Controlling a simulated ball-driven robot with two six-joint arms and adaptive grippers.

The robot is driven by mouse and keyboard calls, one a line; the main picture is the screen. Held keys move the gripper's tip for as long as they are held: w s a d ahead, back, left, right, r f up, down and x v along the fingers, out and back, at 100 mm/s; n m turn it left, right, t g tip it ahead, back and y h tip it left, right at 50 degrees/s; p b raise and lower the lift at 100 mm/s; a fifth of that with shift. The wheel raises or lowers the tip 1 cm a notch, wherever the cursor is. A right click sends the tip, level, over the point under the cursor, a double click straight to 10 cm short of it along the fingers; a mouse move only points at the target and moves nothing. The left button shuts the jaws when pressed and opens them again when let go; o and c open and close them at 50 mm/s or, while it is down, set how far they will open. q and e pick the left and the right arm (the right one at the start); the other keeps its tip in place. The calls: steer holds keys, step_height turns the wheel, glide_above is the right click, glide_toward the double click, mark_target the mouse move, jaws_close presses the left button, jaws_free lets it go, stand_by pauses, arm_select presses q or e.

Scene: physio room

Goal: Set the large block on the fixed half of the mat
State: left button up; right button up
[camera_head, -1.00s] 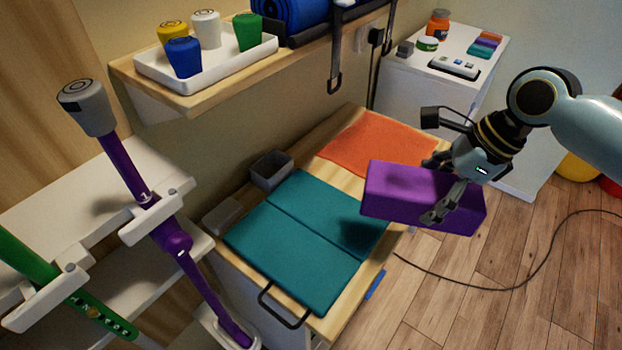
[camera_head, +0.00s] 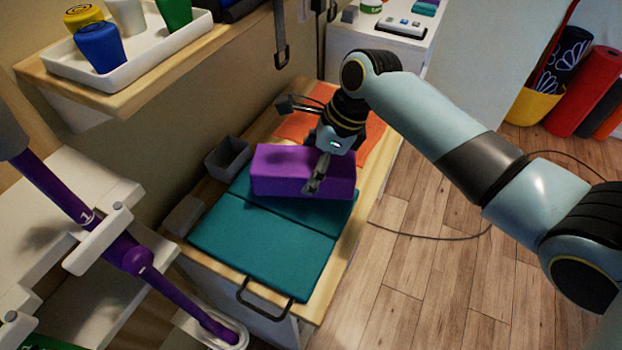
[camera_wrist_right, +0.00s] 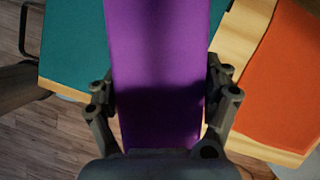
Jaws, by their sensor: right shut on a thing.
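The large purple block (camera_head: 290,172) is held in my right gripper (camera_head: 318,172) over the far part of the teal folding mat (camera_head: 262,240). The mat has a crease across it and a dark handle at its near end. In the right wrist view the block (camera_wrist_right: 160,60) lies between the two fingers of my right gripper (camera_wrist_right: 162,105), with the teal mat (camera_wrist_right: 75,45) to its left. The block covers part of the mat's far half. I cannot tell whether the block touches the mat. My left gripper is not in view.
An orange mat (camera_head: 372,140) lies beyond the block on the wooden bench top. A grey open box (camera_head: 228,158) and a grey block (camera_head: 184,215) stand along the wall side. A shelf with a white tray (camera_head: 150,62) overhangs at upper left. The floor at right holds a cable.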

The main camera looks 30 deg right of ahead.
step_height(320, 180, down, 4)
steer(key=shift+r, duration=0.1)
steer(key=o, duration=1.2)
steer(key=p+v, duration=0.1)
steer(key=v, duration=1.1)
